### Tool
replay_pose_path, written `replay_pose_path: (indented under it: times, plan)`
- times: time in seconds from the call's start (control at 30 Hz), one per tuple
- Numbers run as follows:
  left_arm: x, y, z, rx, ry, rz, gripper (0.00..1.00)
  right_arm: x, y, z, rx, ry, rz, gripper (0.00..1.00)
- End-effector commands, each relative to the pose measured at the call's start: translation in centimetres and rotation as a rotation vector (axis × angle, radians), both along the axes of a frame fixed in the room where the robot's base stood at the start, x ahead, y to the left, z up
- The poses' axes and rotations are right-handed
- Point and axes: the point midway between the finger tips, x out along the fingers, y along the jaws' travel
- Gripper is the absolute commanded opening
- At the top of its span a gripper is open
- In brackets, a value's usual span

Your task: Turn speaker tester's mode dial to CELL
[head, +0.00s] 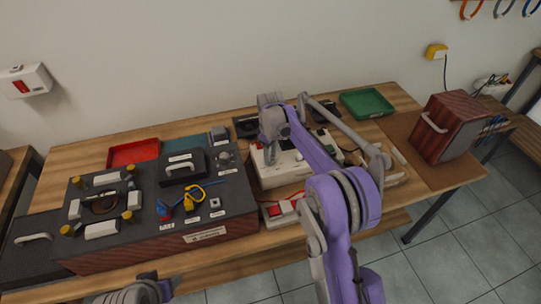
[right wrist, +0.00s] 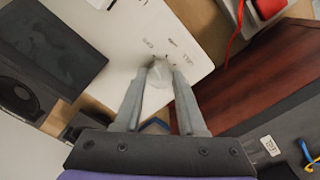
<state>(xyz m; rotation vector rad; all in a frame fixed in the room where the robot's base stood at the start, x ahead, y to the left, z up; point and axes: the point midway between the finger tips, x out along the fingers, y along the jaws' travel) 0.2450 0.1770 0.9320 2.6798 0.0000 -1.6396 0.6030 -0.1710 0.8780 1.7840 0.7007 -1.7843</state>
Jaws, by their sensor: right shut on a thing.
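The speaker tester is a white box (head: 272,177) on the table, partly hidden by my right arm in the head view. Its pale panel (right wrist: 190,22) with small dark labels also shows in the right wrist view. My right gripper (right wrist: 160,76) is shut on a pale round dial (right wrist: 160,71) on that panel, one finger on each side. The labels are too small to read surely, and I cannot tell which mode the dial points to. My left arm's end (head: 132,292) shows at the bottom edge of the head view; its fingers are not clear.
A large dark panel box (head: 150,215) with connectors stands left of the tester. A red tray (head: 133,153) and green tray (head: 366,103) lie at the back. A red switch block (head: 280,210) sits in front of the tester. A wood-sided speaker (head: 450,127) stands at right.

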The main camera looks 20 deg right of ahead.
Motion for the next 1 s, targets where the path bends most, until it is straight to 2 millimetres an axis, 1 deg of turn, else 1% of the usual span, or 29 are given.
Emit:
replay_pose_path:
  times: [0.03, 0.07, 0.1, 0.37, 0.57, 0.77, 1.0]
  plan:
    - [0.00, 0.00, 0.00, 0.000, 0.000, 0.000, 0.60, 0.01, -0.01, 0.01, 0.000, 0.000, 0.000, 0.08]
    - [0.00, 0.00, 0.00, 0.000, 0.000, 0.000, 0.60, 0.01, -0.01, 0.01, 0.000, 0.000, 0.000, 0.03]
    - [0.00, 0.00, 0.00, 0.000, 0.000, 0.000, 0.60, 0.01, -0.01, 0.01, 0.000, 0.000, 0.000, 0.00]
    - [-0.01, 0.00, -0.03, 0.000, 0.000, 0.000, 0.60, 0.00, -0.01, 0.02, 0.000, 0.000, -0.011, 0.00]
    - [-0.05, 0.00, -0.15, 0.000, 0.001, 0.000, 0.60, 0.01, -0.02, 0.00, 0.000, 0.000, -0.077, 0.00]
    - [-0.12, 0.00, -0.39, 0.000, 0.002, 0.000, 0.60, 0.01, -0.05, -0.03, 0.000, 0.000, -0.217, 0.00]
    - [-0.21, 0.00, -0.68, 0.000, 0.004, 0.000, 0.60, 0.03, -0.09, -0.02, 0.000, 0.000, -0.441, 0.00]
